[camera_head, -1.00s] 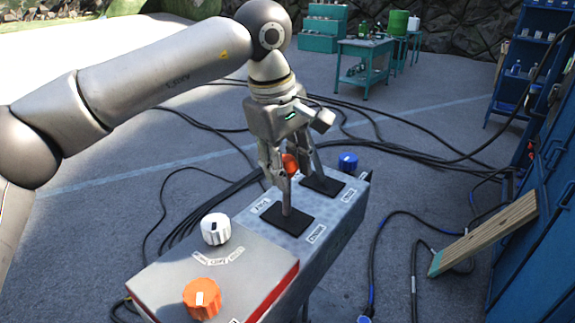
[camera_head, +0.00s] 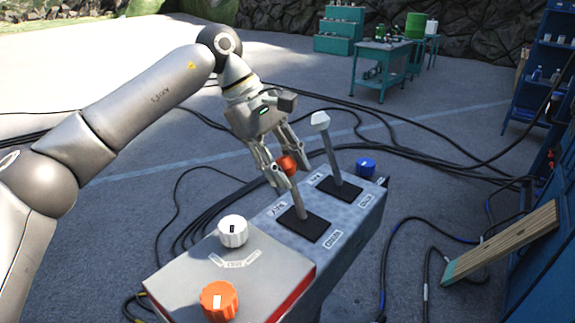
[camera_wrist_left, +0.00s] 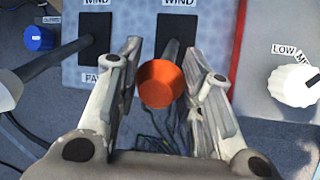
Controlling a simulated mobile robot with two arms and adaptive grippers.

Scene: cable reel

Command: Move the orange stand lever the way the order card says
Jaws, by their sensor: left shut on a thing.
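The orange-topped stand lever (camera_head: 287,165) rises from the nearer black plate (camera_head: 306,229) on the grey stand, its shaft leaning to the picture's left. My left gripper (camera_head: 282,172) is shut on its orange knob, reaching down from the upper left. In the left wrist view the orange knob (camera_wrist_left: 161,84) sits between the two fingers (camera_wrist_left: 163,88), with the shaft behind it. A label by each end of the slot plates shows; "WIND" reads in the wrist view, the other is partly covered. I see no order card. My right gripper is out of view.
A white-topped lever (camera_head: 320,121) stands close behind the orange one. A white knob (camera_head: 233,231) and an orange knob (camera_head: 219,300) are on the near box; a blue knob (camera_head: 366,168) is at the far end. Cables cover the floor; a wooden board (camera_head: 505,240) leans at right.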

